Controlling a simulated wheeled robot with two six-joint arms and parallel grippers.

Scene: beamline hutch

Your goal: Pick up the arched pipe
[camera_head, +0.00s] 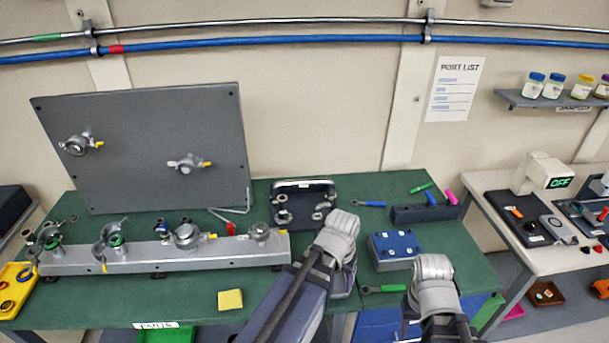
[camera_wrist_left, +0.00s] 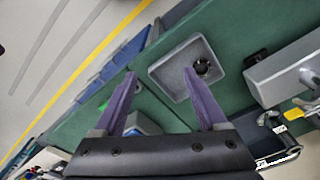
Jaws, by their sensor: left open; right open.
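In the left wrist view a grey square tray (camera_wrist_left: 169,76) with a small dark ring-shaped part (camera_wrist_left: 202,67) lies just beyond the fingertips. In the head view my left arm end (camera_head: 340,235) covers most of this tray. My right gripper (camera_head: 433,278) is over the right part of the bench, open, its fingers hard to make out.
A grey manifold rail (camera_head: 165,254) with several fittings and clamps runs along the left of the bench. A black-rimmed tray (camera_head: 300,187) with metal rings, a blue block (camera_head: 394,245) and a green-handled tool (camera_head: 385,288) stand near my arms. A yellow pad (camera_head: 230,300) lies in front.

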